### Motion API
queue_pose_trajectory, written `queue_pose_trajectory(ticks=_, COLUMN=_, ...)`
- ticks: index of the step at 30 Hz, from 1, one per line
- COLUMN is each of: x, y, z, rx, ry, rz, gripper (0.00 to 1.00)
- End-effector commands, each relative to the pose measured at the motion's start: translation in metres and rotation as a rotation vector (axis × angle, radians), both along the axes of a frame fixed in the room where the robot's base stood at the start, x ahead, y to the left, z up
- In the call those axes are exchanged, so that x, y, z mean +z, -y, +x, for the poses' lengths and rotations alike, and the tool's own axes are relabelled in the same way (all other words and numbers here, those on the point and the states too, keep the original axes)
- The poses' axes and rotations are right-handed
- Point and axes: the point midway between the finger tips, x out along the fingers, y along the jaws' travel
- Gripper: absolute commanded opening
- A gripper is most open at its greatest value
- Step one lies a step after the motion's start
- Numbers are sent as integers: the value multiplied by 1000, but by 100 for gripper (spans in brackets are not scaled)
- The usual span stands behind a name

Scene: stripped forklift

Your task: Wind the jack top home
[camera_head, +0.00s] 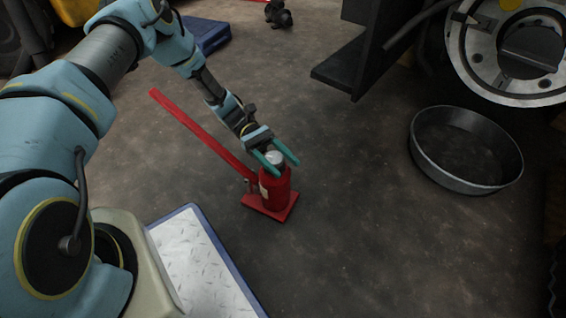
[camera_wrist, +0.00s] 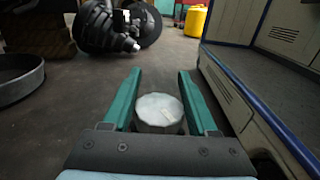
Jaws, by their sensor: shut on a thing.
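A red bottle jack (camera_head: 274,189) stands upright on its red base plate on the floor, with its long red handle slanting up to the upper left. Its round pale metal top (camera_head: 274,157) sits at the upper end of the body. My gripper (camera_head: 281,162) reaches down to the jack from the upper left, its two green fingers on either side of the top. In the wrist view the jack top (camera_wrist: 159,110) lies between the fingers (camera_wrist: 160,84), close to the palm. The fingers are shut on it. The jack body is hidden in the wrist view.
A round metal pan (camera_head: 466,150) lies on the floor at the right. A wheel hub (camera_head: 515,50) and a dark metal fork part (camera_head: 345,65) are at the upper right. A diamond-plate step (camera_head: 200,265) is at lower left. The floor around the jack is clear.

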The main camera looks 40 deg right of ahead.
Motion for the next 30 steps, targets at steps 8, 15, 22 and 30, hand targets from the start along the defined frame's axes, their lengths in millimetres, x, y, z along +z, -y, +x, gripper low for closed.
queue_pose_trajectory(ticks=8, x=3, y=-2, z=1, rx=-63, ry=-5, rz=-3, gripper=3)
queue_pose_trajectory(ticks=15, x=3, y=-2, z=0, rx=-71, ry=-6, rz=-2, gripper=3)
queue_pose_trajectory(ticks=22, x=3, y=-2, z=0, rx=-70, ry=-7, rz=-2, gripper=62)
queue_pose_trajectory(ticks=30, x=2, y=-2, z=0, rx=-70, ry=-4, rz=-1, gripper=89)
